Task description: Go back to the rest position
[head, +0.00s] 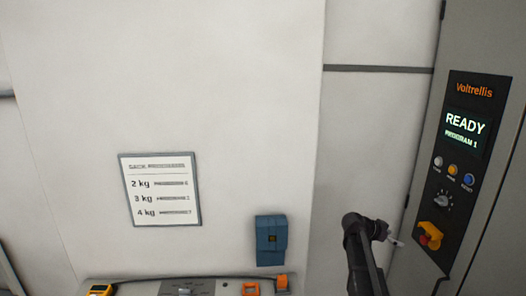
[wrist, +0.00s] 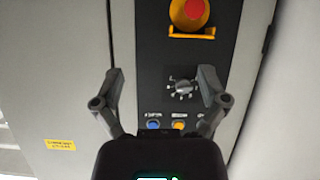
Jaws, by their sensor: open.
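My gripper (head: 393,239) is in front of the control panel's lower left side in the head view, raised on my dark arm. In the wrist view my gripper (wrist: 160,78) has its two fingers spread wide with nothing between them. The panel's selector knob (wrist: 181,87) shows beyond the gap between the fingers, and I cannot tell how far off it is. The control panel (head: 463,150) is dark, with a lit screen (head: 464,129) reading "READY" and "PROGRAM 1".
A red stop button on an orange base (head: 431,236) sits low on the panel. Three buttons, one blue (head: 468,180), sit above the knob in the head view. A sign (head: 160,190) lists 2, 3 and 4 kg. A blue box (head: 271,240) hangs on the wall.

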